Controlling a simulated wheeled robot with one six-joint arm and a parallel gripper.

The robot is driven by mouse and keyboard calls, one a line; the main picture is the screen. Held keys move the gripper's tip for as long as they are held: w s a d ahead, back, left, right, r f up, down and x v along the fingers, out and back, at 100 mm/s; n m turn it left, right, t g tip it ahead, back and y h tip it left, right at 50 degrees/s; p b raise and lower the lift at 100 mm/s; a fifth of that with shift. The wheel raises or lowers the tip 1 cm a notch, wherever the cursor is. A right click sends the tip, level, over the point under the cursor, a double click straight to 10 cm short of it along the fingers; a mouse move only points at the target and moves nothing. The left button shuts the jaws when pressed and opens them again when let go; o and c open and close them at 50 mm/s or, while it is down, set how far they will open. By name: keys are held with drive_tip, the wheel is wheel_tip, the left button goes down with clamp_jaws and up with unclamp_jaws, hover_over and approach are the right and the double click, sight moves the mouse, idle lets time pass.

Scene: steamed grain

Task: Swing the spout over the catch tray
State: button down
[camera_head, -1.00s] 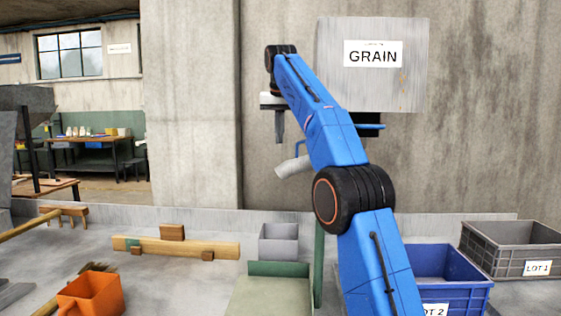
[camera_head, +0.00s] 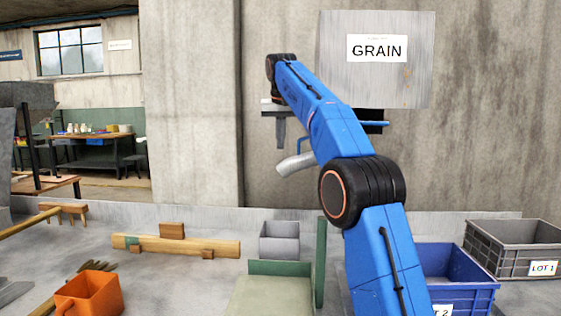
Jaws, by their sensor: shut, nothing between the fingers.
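A short grey spout (camera_head: 296,163) sticks out to the left below the grain hopper (camera_head: 415,75), angled downward; its root is hidden behind my arm. A thin blue bar (camera_head: 302,139) shows just above it. My gripper (camera_head: 281,146) points down, shut and empty, above and slightly left of the spout's mouth, with a gap between them in the picture. Below the spout stands a small grey open box (camera_head: 280,246). In front of it is a pale green tray (camera_head: 270,297) with a raised back edge. I cannot tell which of these two is the catch tray.
A blue LOT 2 crate (camera_head: 470,287) and a grey LOT 1 crate (camera_head: 530,235) stand at right. A green upright panel (camera_head: 320,262) rises beside the tray. A wooden beam (camera_head: 190,246) and an orange container (camera_head: 90,297) lie left. The surface between them is mostly clear.

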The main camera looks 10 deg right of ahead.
wheel_tip(320, 180, down, 7)
drive_tip(key=s, duration=0.1)
drive_tip(key=shift+s+a+r, duration=0.15)
drive_tip(key=shift+s, duration=0.2)
idle(0.6)
